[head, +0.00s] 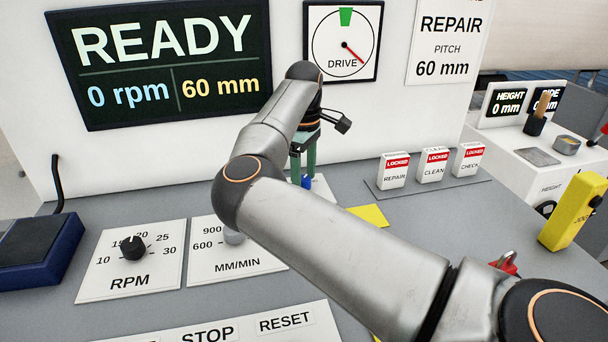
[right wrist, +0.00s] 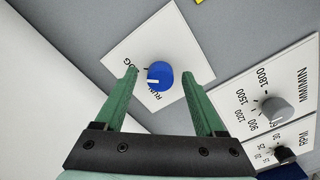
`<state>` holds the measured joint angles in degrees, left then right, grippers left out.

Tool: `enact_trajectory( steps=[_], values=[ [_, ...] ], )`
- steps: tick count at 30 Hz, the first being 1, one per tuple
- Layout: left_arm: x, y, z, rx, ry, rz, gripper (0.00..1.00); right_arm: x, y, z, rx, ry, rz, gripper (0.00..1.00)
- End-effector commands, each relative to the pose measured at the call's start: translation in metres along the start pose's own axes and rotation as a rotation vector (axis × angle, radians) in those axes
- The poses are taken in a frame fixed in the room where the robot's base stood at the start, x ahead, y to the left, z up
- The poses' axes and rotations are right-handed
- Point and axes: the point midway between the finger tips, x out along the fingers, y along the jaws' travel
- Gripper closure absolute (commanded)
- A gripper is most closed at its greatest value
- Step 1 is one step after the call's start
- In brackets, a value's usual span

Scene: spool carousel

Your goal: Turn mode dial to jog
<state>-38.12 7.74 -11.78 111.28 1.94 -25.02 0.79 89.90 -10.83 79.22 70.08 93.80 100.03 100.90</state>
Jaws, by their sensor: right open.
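The mode dial is a blue round knob (right wrist: 160,75) with a white pointer mark, on a white plate (right wrist: 186,35) lettered RUN and, partly hidden, what looks like JOG. In the right wrist view the pointer faces left, toward the lettering; I cannot tell which word it marks. My right gripper (right wrist: 159,73) is open, its green fingers on either side of the knob with a gap at each side. In the head view the knob (head: 306,182) shows low between the fingers of the right gripper (head: 303,172), and my forearm hides part of the plate. My left gripper is out of view.
A black RPM knob (head: 133,247) and a grey MM/MIN knob (head: 234,236) stand to the left on the panel. Locked REPAIR (head: 394,171), CLEAN and CHECK covers stand to the right. The display (head: 160,60) reads READY, 0 rpm. A yellow box (head: 572,212) stands far right.

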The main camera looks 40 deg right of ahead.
Motion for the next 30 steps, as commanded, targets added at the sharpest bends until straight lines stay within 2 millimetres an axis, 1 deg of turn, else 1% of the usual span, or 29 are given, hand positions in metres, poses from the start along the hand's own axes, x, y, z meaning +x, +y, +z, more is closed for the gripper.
enact_trajectory(
  steps=[5,8,11,18,21,25,30],
  values=[
    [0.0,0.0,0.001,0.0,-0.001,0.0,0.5,-0.003,0.0,0.0,-0.001,0.001,0.0,0.29],
    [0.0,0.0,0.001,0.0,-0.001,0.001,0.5,-0.013,0.0,-0.001,-0.001,0.002,0.001,0.29],
    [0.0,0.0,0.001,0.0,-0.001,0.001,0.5,-0.032,0.001,-0.001,-0.002,0.003,0.003,0.29],
    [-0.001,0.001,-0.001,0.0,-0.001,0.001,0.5,-0.086,0.0,0.0,-0.001,0.003,0.002,0.29],
    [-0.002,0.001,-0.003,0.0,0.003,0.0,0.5,-0.103,0.0,0.0,0.0,0.001,0.001,0.29],
    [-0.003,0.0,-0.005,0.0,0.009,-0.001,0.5,-0.118,0.0,0.0,-0.001,0.001,0.0,0.29],
    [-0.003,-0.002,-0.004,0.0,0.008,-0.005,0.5,-0.126,0.0,0.0,0.0,0.0,0.0,0.29]
  ],
)
